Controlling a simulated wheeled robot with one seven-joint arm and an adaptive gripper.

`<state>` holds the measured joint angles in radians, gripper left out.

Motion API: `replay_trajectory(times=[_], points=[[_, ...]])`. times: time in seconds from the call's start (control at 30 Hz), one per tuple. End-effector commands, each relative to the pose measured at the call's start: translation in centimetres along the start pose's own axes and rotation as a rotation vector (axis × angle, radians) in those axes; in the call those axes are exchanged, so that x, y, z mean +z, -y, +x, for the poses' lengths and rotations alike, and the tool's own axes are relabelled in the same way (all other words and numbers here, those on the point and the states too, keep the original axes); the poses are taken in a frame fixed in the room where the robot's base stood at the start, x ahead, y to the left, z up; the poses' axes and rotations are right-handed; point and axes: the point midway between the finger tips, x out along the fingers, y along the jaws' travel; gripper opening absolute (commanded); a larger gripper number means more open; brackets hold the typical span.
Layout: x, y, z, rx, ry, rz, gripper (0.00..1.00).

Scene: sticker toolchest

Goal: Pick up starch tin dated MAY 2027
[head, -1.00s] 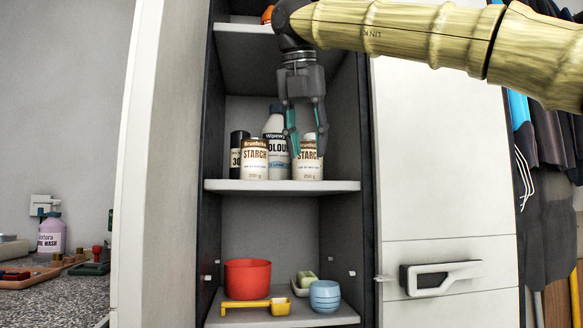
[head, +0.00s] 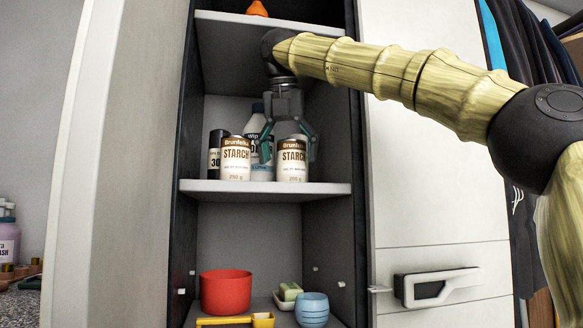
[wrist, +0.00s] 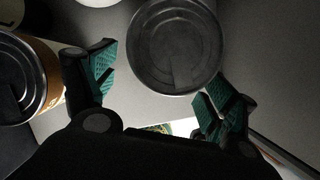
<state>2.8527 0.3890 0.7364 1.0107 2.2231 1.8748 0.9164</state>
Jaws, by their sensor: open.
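Two alike starch tins with brown and cream labels stand upright on the middle shelf. The left tin (head: 236,160) and the right tin (head: 292,162) show "STARCH" on the front; no date can be read on either. My gripper (head: 288,142) points down from above, open, with its fingers on either side of the right tin's upper part. In the wrist view the right tin's dark lid (wrist: 175,45) lies ahead of and between the teal fingertips (wrist: 158,85); I cannot tell whether they touch it. The left tin's lid (wrist: 18,78) is at the left edge.
A dark can (head: 216,150) and a white bottle (head: 258,135) stand beside and behind the tins. The middle shelf (head: 265,188) is bounded by cabinet walls. Below are a red pot (head: 226,291), a blue cup (head: 312,309) and a yellow-handled item (head: 235,321).

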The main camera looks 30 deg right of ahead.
Motion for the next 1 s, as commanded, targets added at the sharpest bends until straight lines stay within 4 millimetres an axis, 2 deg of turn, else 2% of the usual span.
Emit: replay_trajectory(times=[0.3, 0.47, 0.77, 0.87, 1.0], points=[[3.8, 0.0, 1.9, 0.0, 0.0, 0.001, 0.85], [3.6, 0.0, 2.7, 0.0, 0.001, 0.0, 0.85], [3.6, 0.0, 2.7, 0.0, 0.001, 0.0, 0.85], [3.6, 0.0, 2.7, 0.0, 0.001, 0.0, 0.7], [3.6, 0.0, 2.7, 0.0, 0.001, 0.0, 0.45]])
